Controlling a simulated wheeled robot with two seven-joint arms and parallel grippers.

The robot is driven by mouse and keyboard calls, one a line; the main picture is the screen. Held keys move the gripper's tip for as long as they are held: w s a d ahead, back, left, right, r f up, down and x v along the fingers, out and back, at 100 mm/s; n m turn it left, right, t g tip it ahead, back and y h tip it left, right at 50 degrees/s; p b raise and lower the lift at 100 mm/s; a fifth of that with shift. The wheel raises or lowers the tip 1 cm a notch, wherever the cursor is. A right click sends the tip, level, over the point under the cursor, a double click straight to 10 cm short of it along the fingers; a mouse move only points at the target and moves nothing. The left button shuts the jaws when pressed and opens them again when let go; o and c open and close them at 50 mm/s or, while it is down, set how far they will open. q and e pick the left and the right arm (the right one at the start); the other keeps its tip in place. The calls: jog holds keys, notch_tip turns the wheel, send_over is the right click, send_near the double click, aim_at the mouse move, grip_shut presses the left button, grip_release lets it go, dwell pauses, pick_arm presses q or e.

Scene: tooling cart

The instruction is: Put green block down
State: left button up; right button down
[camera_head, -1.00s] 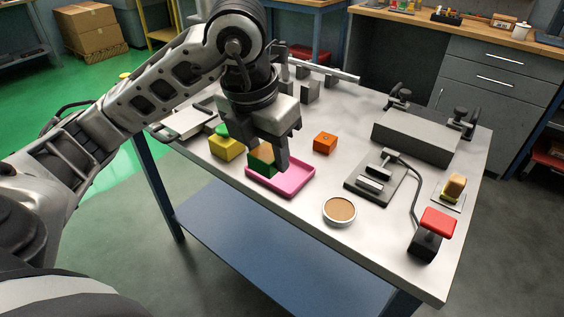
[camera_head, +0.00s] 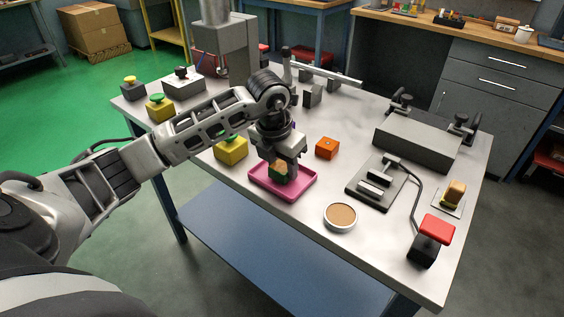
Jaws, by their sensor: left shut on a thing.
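The green block (camera_head: 275,173), with a tan patch on it, is between the fingers of my left gripper (camera_head: 281,174), at the pink tray (camera_head: 291,193). The gripper points down and is shut on the block, and its fingers hide part of it. The block is low over the left-back part of the tray. I cannot tell whether it touches the tray floor. My right gripper is not in view.
A round dish (camera_head: 340,216) stands front right. A black fixture (camera_head: 362,196) and a red-topped switch (camera_head: 437,228) are farther right.

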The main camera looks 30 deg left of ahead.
aim_at(276, 171)
pick_arm(q)
jog(key=shift+f, duration=0.1)
jog(key=shift+f, duration=0.15)
jog(key=o, duration=1.1)
jog(key=shift+c, duration=0.2)
jog(key=shift+r, duration=0.3)
notch_tip(276, 171, up, 12)
jog(key=s, duration=0.2)
jog(key=shift+s+f, duration=0.2)
jog(key=shift+f, duration=0.05)
jog(key=shift+a, duration=0.1)
